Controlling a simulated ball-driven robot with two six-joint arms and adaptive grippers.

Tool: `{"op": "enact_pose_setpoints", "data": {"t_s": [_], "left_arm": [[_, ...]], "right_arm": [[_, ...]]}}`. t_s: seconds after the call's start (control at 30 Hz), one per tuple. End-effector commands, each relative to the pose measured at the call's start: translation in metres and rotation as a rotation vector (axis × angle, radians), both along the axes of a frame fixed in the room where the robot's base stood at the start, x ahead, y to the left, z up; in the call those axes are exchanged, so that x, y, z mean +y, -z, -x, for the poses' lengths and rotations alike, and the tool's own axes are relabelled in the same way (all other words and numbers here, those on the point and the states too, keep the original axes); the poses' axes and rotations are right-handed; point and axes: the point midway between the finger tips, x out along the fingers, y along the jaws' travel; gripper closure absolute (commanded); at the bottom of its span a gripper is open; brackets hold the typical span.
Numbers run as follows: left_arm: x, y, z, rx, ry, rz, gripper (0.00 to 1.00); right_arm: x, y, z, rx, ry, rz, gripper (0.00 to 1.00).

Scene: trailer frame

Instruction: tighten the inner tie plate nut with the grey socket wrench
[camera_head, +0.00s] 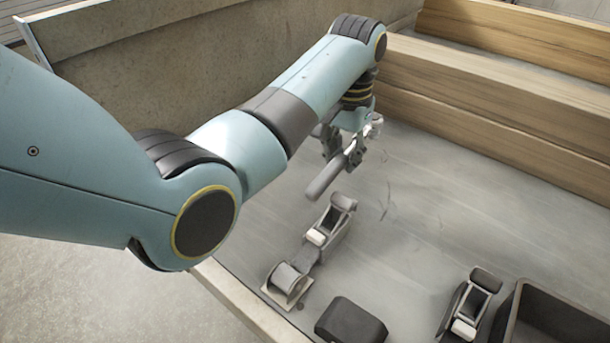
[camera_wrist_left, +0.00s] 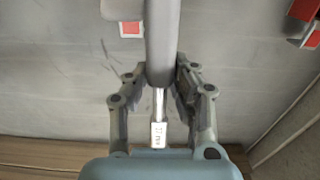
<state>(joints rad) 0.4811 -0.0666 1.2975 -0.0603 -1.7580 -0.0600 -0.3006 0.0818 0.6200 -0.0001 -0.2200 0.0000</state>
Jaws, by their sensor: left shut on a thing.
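The grey socket wrench (camera_head: 327,178) is held by my left gripper (camera_head: 346,150) above the grey floor, its thick grey handle pointing down and left. In the left wrist view, the wrench handle (camera_wrist_left: 162,40) runs up from between the fingers of my left gripper (camera_wrist_left: 160,82). Its bright metal shank and end show below, towards the palm. The fingers are closed around the wrench from both sides. I cannot make out the inner tie plate or its nut in either view. My right gripper is not in view.
A ratchet-like fitting (camera_head: 318,237) lies below the wrench, with a similar one (camera_head: 466,310) at lower right. A black block (camera_head: 350,322) and a dark open bin (camera_head: 520,312) stand near the front edge. Wooden beams (camera_head: 500,97) line the back.

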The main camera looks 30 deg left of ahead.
Motion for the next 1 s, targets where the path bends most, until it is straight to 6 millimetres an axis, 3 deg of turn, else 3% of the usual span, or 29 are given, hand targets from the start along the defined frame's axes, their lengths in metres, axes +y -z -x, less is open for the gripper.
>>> {"op": "enact_pose_setpoints", "data": {"t_s": [0.2, 0.4, 0.53, 0.67, 0.8, 1.0], "left_arm": [[0.057, 0.034, 0.011, 0.002, -0.003, -0.006, 1.0], [0.087, 0.053, 0.016, 0.0, -0.001, -0.002, 1.0], [0.093, 0.059, 0.017, -0.001, 0.0, 0.0, 1.0], [0.093, 0.079, 0.018, 0.001, 0.0, 0.0, 1.0], [0.092, 0.089, 0.017, -0.001, 0.001, 0.0, 1.0], [0.092, 0.092, 0.017, -0.002, 0.001, 0.0, 1.0]], "right_arm": [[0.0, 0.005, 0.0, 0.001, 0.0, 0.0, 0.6], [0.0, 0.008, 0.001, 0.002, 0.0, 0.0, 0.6], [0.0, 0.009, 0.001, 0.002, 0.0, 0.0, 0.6], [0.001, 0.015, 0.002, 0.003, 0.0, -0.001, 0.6], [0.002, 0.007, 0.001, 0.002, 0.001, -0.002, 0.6], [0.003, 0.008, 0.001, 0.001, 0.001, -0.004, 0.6]]}}
